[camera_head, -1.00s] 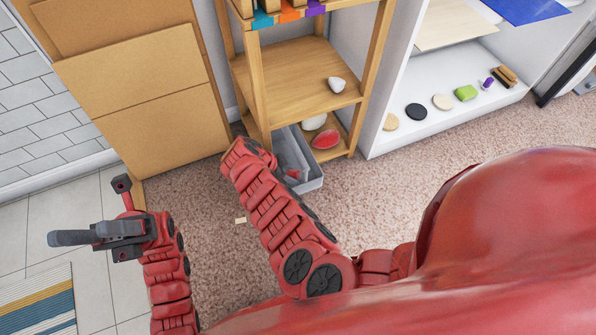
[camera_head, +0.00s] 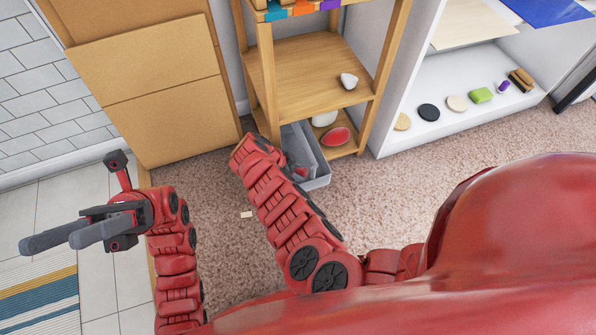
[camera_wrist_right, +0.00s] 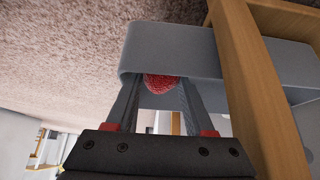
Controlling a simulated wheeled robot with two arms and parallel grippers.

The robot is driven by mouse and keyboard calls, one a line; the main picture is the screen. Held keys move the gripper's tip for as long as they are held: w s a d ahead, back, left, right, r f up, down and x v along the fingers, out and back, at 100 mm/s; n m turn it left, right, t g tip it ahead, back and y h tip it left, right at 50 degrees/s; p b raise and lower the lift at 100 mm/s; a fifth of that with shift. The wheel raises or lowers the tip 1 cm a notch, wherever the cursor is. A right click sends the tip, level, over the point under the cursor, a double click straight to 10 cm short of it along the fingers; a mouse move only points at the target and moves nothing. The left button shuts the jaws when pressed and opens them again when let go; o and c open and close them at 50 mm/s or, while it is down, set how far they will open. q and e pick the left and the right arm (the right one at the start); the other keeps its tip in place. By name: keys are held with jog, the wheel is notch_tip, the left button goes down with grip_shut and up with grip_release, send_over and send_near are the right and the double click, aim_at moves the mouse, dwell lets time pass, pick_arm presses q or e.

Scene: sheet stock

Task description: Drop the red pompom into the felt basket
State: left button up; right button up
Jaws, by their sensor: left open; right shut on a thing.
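The red pompom (camera_wrist_right: 163,84) is between the fingertips of my right gripper (camera_wrist_right: 160,90), which is shut on it. In the right wrist view it appears against the lower edge of the grey felt basket (camera_wrist_right: 195,50); I cannot tell whether it is inside or touching. In the head view the basket (camera_head: 318,182) stands at the foot of the wooden shelf, partly behind my right forearm. The right gripper is mostly hidden there, with a small patch of red showing in the basket area. My left gripper (camera_head: 48,243) is open and empty, far left, away from the basket.
The wooden shelf (camera_head: 310,72) stands beside the basket, its post close to my right gripper. Its bottom board holds a red oval thing (camera_head: 335,136) and a white one (camera_head: 324,118). A cardboard-coloured cabinet (camera_head: 168,85) is left of it.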

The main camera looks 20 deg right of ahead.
jog(key=shift+f+b, duration=0.35)
jog(key=shift+f, duration=0.05)
jog(key=o, duration=1)
pick_arm(q)
jog(key=s+m+t+y, duration=0.1)
jog(key=s+a+r+m+t+y, duration=0.1)
jog(key=y, duration=0.1)
jog(key=shift+s+a+m+t, duration=0.25)
jog(key=shift+a+m+t, duration=0.05)
jog(key=shift+t, duration=0.1)
